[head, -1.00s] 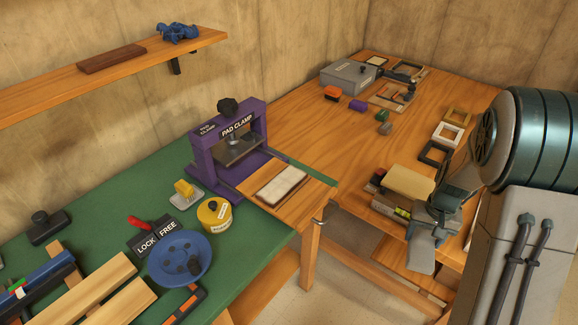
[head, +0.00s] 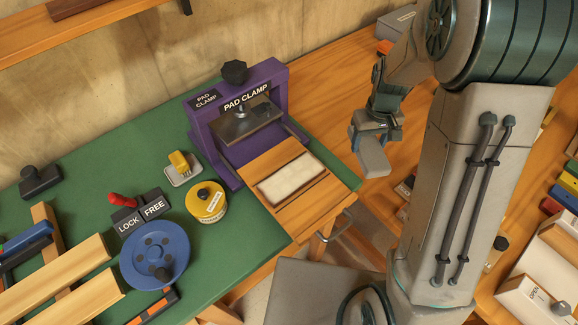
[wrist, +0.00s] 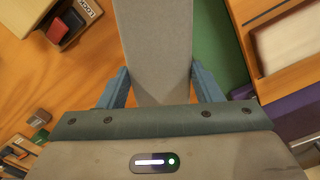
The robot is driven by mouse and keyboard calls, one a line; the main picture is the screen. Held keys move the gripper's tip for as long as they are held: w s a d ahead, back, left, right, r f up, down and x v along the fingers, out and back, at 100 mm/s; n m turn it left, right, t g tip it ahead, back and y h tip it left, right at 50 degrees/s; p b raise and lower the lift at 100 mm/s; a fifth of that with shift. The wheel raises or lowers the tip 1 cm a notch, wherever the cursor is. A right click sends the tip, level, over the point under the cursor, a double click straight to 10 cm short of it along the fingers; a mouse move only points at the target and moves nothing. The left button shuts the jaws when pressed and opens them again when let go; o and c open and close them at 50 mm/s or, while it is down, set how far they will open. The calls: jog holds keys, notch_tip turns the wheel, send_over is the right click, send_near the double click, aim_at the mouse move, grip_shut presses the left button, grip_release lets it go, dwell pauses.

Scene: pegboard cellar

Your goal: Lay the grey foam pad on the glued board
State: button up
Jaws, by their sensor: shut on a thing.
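My gripper (head: 371,134) is shut on the grey foam pad (head: 372,158), which hangs out beyond the fingers. In the wrist view the pad (wrist: 153,42) is a long, flat grey slab between the two blue-grey fingers (wrist: 163,86). The glued board (head: 291,180) has a cream top and dark edges. It lies on a wooden tray (head: 257,163) in front of the purple pad clamp (head: 208,148). The pad is in the air to the right of the board, apart from it. In the wrist view the board (wrist: 293,42) shows at the upper right.
A yellow round tin (head: 205,206), a blue handwheel (head: 154,255), a LOCK/FREE plate (head: 140,213) and a yellow brush (head: 180,163) sit on the green bench left of the tray. The clamp's raised plate (head: 245,121) overhangs behind the board. A wooden bench (head: 330,75) spreads behind.

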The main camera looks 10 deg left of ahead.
jog(key=s+a+r+n, duration=0.55)
jog(key=s+n, duration=0.45)
jog(key=n, duration=0.2)
jog(key=s+a+r+n, duration=0.5)
jog(key=s+a+n, duration=0.2)
jog(key=s+n, duration=0.45)
send_over(290, 178)
notch_tip(290, 178, down, 7)
jog(key=shift+d+f, duration=0.1)
jog(key=shift+f, duration=2)
jog(key=shift+f+b, duration=0.2)
jog(key=shift+b, duration=0.15)
jog(key=o, duration=1)
jog(key=shift+c, duration=0.2)
jog(key=shift+r, duration=0.1)
